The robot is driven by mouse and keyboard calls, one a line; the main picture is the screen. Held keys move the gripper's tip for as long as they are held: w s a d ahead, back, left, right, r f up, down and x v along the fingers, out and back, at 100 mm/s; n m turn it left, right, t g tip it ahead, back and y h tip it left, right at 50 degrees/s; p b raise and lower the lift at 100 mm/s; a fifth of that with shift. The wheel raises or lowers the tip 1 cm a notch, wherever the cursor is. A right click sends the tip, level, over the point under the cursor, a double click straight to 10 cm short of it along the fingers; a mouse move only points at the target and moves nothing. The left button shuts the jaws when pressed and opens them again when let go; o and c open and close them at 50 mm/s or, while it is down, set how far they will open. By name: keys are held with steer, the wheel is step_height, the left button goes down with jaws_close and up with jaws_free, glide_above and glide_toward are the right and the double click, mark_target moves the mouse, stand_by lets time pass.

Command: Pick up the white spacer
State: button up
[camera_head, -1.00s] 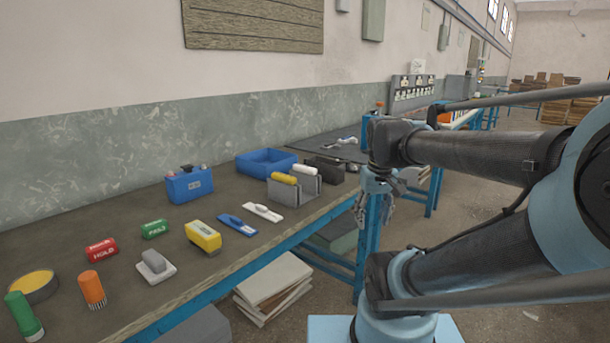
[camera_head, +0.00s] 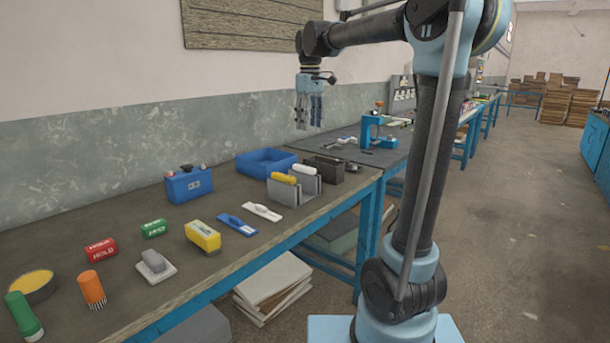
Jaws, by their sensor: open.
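A flat white piece with a raised grip, which looks like the white spacer (camera_head: 262,211), lies on the near workbench beside a similar blue piece (camera_head: 237,224). A white roll-shaped piece (camera_head: 304,170) also shows, lying next to a yellow one (camera_head: 284,178) on a grey slotted holder (camera_head: 293,192). My gripper (camera_head: 308,126) is open and empty, pointing down. It appears high above the bench, beyond the white spacer in the picture and apart from everything.
A blue tray (camera_head: 266,163), a dark box (camera_head: 325,171) and a blue battery-like box (camera_head: 189,185) stand behind. Yellow (camera_head: 202,236), green (camera_head: 154,229) and red (camera_head: 101,249) blocks lie leftward.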

steer(key=w+a+r, duration=0.1)
steer(key=w+a, duration=0.1)
glide_above(302, 165)
steer(key=shift+n, duration=0.4)
step_height(302, 165, down, 11)
steer(key=shift+a+f, duration=0.1)
steer(key=shift+a, duration=0.05)
steer(key=shift+s+f, duration=0.2)
steer(key=shift+f, duration=2.8)
steer(key=c, duration=1.1)
